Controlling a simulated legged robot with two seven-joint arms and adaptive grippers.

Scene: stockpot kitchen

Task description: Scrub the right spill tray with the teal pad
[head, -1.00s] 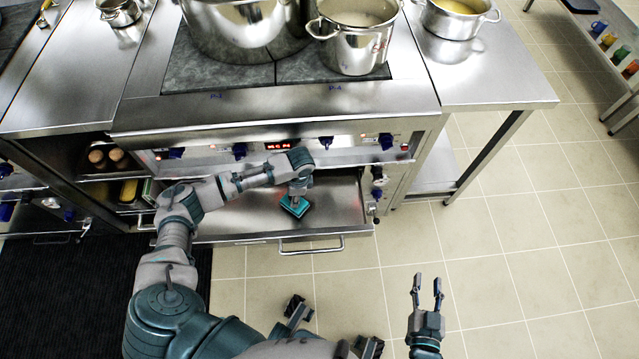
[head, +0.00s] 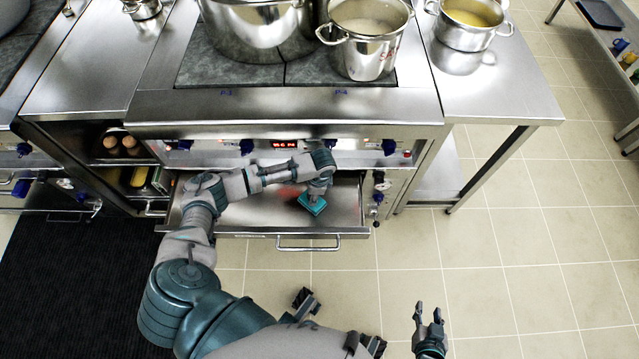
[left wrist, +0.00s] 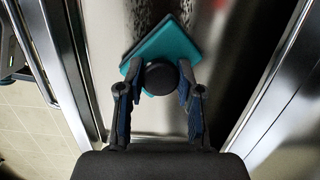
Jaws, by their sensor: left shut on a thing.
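The right spill tray (head: 258,215) is pulled out below the stove front as a shallow steel drawer with a bar handle. Its bare steel also shows in the left wrist view (left wrist: 140,30). A reddish smear (head: 290,190) is on the tray near my gripper. The teal pad (head: 312,203) is at the tray's right part, close to its floor; I cannot tell if it touches. My left gripper (left wrist: 160,82) is shut on the pad's round dark knob, with the teal pad (left wrist: 178,48) beyond the fingertips. My right gripper (head: 428,314) is open and empty over the floor.
The stove front with blue knobs (head: 246,146) overhangs the tray's back. Large steel pots (head: 362,40) stand on the hob above. A side table (head: 500,90) is at right. The tiled floor (head: 480,260) is clear.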

